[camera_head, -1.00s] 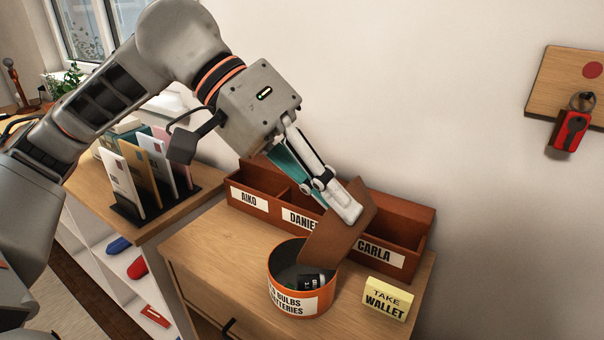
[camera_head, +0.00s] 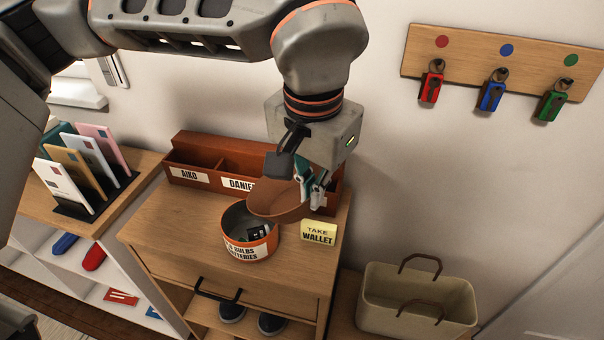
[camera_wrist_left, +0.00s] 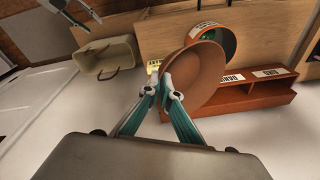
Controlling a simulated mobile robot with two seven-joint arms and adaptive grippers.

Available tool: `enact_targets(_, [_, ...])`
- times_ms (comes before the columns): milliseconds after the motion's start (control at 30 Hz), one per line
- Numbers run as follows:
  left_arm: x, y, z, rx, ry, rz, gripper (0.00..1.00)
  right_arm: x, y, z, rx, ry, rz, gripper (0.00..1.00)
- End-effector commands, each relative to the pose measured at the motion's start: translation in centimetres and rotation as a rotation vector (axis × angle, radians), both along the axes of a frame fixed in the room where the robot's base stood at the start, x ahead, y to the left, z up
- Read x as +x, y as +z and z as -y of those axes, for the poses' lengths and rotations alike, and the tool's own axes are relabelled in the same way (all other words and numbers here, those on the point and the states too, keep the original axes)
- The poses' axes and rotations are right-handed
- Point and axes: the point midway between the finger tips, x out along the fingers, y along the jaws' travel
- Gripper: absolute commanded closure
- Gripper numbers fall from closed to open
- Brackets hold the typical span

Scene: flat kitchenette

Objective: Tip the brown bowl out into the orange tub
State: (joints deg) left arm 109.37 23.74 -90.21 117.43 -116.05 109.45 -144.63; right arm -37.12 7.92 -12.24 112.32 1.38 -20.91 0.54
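My left gripper (camera_head: 312,196) is shut on the rim of the brown bowl (camera_head: 276,203), at the bowl's right side. The bowl is tilted, and its left edge hangs over the right part of the orange tub (camera_head: 238,252). The tub stands on the cabinet top with dark items visible inside. In the left wrist view, the fingers (camera_wrist_left: 161,92) pinch the bowl (camera_wrist_left: 197,72), whose visible face looks plain; the tub (camera_wrist_left: 226,40) is partly behind it. What looks like my right gripper (camera_wrist_left: 92,24) shows small at the upper left; its finger state is unclear.
A yellow "TAKE WALLET" sign (camera_head: 319,232) stands right of the tub. A red-brown labelled organizer (camera_head: 208,180) stands behind. A cream basket (camera_head: 415,300) is lower right. Keys hang from a wall board (camera_head: 470,58). Card holders are at left on the shelf (camera_head: 131,190).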

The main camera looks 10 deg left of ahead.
Motion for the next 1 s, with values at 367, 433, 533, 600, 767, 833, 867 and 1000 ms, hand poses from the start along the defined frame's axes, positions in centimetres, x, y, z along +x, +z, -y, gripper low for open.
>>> enact_targets(367, [0.0, -0.9, 0.9, 0.276, -0.001, 0.013, 1.00, 0.6, 4.3, 0.0, -0.001, 0.000, 0.016, 0.60])
enact_targets(433, [-0.1, -1.2, 1.1, 0.307, -0.001, 0.012, 1.00, 0.7, 4.7, 0.0, -0.002, 0.000, 0.017, 0.60])
enact_targets(533, [0.0, -1.4, 1.1, 0.341, 0.000, 0.013, 1.00, 0.7, 5.1, 0.0, -0.003, 0.000, 0.019, 0.60])
enact_targets(600, [0.0, -1.6, 1.1, 0.355, 0.001, 0.013, 1.00, 0.7, 5.2, 0.1, -0.003, 0.000, 0.019, 0.60])
enact_targets(767, [0.0, -1.7, 1.2, 0.367, 0.001, 0.014, 1.00, 0.7, 5.3, 0.1, -0.003, 0.000, 0.019, 0.60])
enact_targets(833, [0.0, -1.8, 1.2, 0.368, 0.001, 0.013, 1.00, 0.7, 5.2, 0.1, -0.003, 0.000, 0.019, 0.60])
enact_targets(867, [0.0, -1.8, 1.2, 0.367, 0.001, 0.013, 1.00, 0.7, 5.2, 0.1, -0.003, 0.000, 0.019, 0.60])
enact_targets(1000, [0.0, -1.8, 1.2, 0.365, 0.001, 0.013, 1.00, 0.7, 5.2, 0.1, -0.003, 0.001, 0.019, 0.60])
